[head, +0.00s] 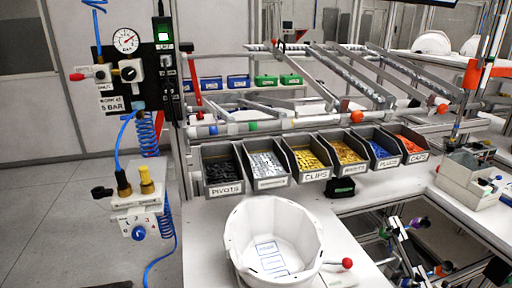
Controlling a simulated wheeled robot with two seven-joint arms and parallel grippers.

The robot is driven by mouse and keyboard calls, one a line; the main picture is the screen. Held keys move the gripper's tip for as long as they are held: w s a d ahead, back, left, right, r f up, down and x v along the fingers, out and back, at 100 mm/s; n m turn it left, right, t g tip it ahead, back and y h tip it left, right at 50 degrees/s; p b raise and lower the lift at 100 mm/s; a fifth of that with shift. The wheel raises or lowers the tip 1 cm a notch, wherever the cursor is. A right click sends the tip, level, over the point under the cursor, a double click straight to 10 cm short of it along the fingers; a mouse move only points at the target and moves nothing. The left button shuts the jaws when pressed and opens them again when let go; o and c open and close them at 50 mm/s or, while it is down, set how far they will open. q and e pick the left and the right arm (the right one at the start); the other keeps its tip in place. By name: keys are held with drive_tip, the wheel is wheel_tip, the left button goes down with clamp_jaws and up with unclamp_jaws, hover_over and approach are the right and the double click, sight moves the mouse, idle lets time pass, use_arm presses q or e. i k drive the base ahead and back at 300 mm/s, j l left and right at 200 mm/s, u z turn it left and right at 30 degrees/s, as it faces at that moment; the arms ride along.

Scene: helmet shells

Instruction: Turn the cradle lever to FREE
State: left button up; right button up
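A white, many-sided open shell (240,232) sits at the front of the bench, open side up, with a blue-lined label sheet inside it. The cradle under it is mostly hidden by the shell. A lever with a red ball knob (347,264) sticks out at the shell's right side, pointing right over a white plate (340,281). No FREE marking can be read beside it. Neither of my grippers can be made out in this view.
Grey bins of small parts (222,190) stand in a row behind the shell. A small black-and-green device (341,188) sits before them. An air panel with a gauge (125,41) and blue hoses is at left. A frame with coloured knobs (408,240) stands at right.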

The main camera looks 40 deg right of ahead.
sight(347, 263)
drive_tip(key=k+z, duration=0.15)
drive_tip(key=z, duration=1.5)
